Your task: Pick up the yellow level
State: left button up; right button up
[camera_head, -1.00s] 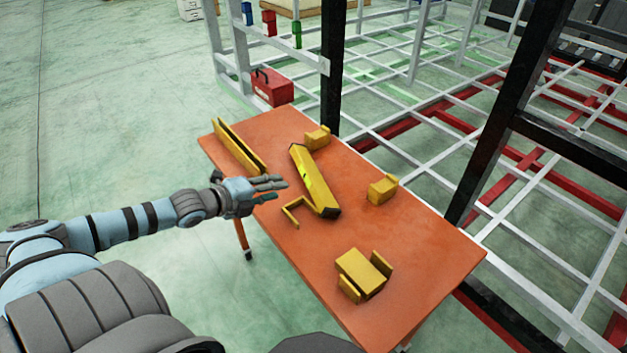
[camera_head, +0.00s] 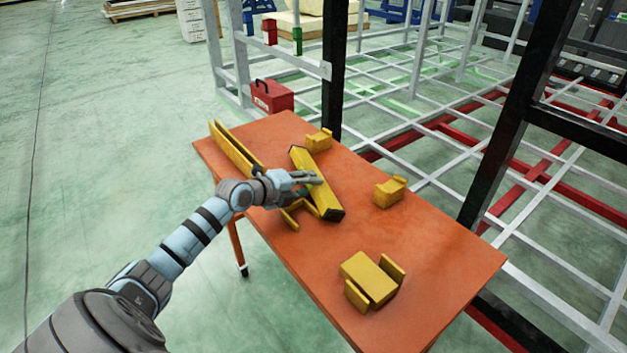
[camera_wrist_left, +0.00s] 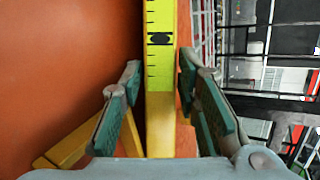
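The yellow level (camera_head: 317,187), a long bar with dark ends, lies slantwise on the orange table (camera_head: 440,235). My left gripper (camera_head: 312,180) is over its middle in the head view. In the left wrist view, the level (camera_wrist_left: 161,75) with its scale and dark vial mark runs between the two fingers of my left gripper (camera_wrist_left: 158,95). The fingers are apart, one on each side, with a visible gap on the left; contact cannot be told. My right gripper is not in view.
Yellow brackets lie around the level: one behind (camera_head: 319,140), one right (camera_head: 389,192), one at the front (camera_head: 371,279), and a long one (camera_head: 235,150) at left. A red toolbox (camera_head: 271,96) is behind the table, and a black post (camera_head: 335,70) stands close by.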

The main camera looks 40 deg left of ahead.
pick_arm(q)
grip_shut()
jog(key=shift+r, duration=0.1)
